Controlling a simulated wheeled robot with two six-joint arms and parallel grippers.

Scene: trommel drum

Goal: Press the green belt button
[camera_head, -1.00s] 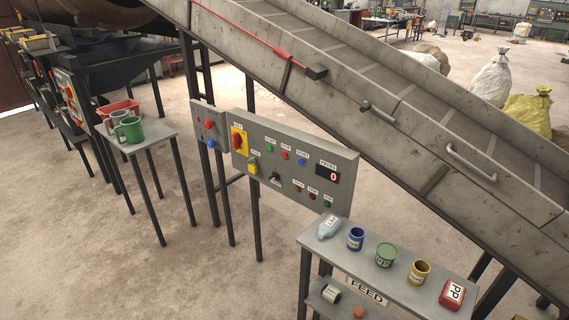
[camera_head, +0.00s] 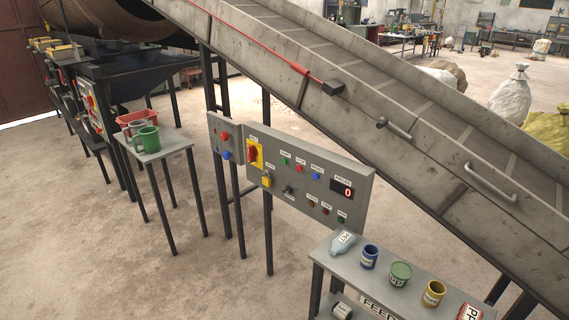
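A grey control panel (camera_head: 357,217) stands on dark posts in front of the conveyor. In its upper row are a green button (camera_head: 286,160), a red button (camera_head: 299,168) and a blue button (camera_head: 316,176). The small labels above them are too small to read. A display (camera_head: 342,189) at the right reads 0. A second, darker green round part (camera_head: 341,218) sits in the lower row beside two dark red ones. A red-on-yellow rotary switch (camera_head: 254,153) and a black knob (camera_head: 289,191) are also on the panel. Neither of my grippers is in view.
A smaller box (camera_head: 217,131) with red and blue buttons adjoins the panel's left. The inclined conveyor (camera_head: 330,115) rises behind. The feed table (camera_head: 330,261) with containers stands at front right. A side table (camera_head: 175,142) holds mugs. The floor in front is clear.

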